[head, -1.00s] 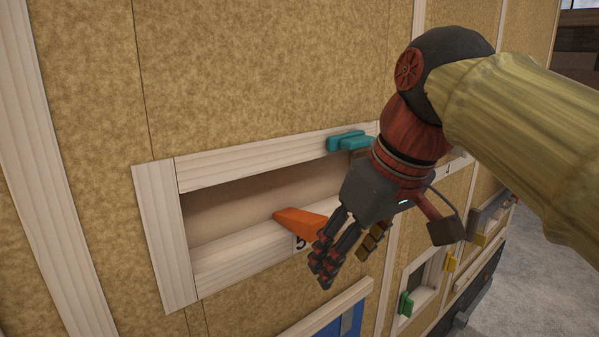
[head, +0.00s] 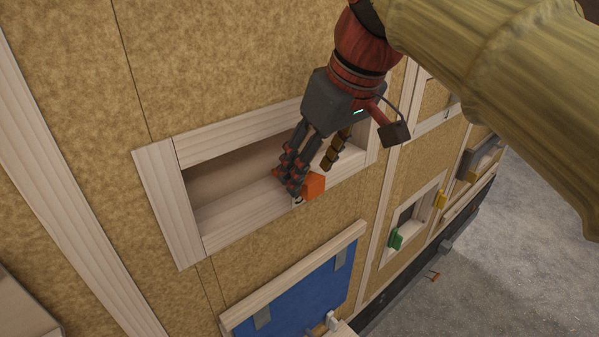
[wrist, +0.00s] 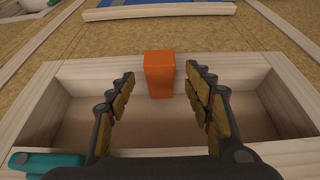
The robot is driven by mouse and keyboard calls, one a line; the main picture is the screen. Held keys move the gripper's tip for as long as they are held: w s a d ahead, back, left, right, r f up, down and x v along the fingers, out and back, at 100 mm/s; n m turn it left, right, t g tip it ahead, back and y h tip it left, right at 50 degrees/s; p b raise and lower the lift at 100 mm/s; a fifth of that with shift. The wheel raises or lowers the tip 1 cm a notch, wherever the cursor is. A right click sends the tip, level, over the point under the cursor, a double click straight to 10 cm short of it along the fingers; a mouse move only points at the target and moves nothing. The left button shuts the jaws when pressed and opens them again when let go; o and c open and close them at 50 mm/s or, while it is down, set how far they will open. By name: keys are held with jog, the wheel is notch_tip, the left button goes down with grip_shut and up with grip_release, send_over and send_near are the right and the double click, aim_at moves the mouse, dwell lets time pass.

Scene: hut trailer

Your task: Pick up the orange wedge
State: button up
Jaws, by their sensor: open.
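The orange wedge (head: 314,185) sits on the lower ledge of a pale wooden wall recess, over the ledge's edge. In the wrist view the orange wedge (wrist: 159,74) stands between and just beyond the fingertips, with a gap on both sides. My gripper (head: 308,178) is open and empty, angled down in front of the recess. Its fingers also show apart in the wrist view (wrist: 159,80). In the head view one finger hides the left part of the wedge.
Below are a blue panel (head: 305,295) under a wooden strip and, to the right, a small niche with a green piece (head: 396,239). Open floor lies at right.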

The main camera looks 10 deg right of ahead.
jog(key=shift+w+a+f, duration=0.15)
jog(key=shift+f, duration=0.45)
jog(key=shift+c, duration=0.4)
jog(key=c, duration=1.1)
jog(key=shift+c, duration=0.3)
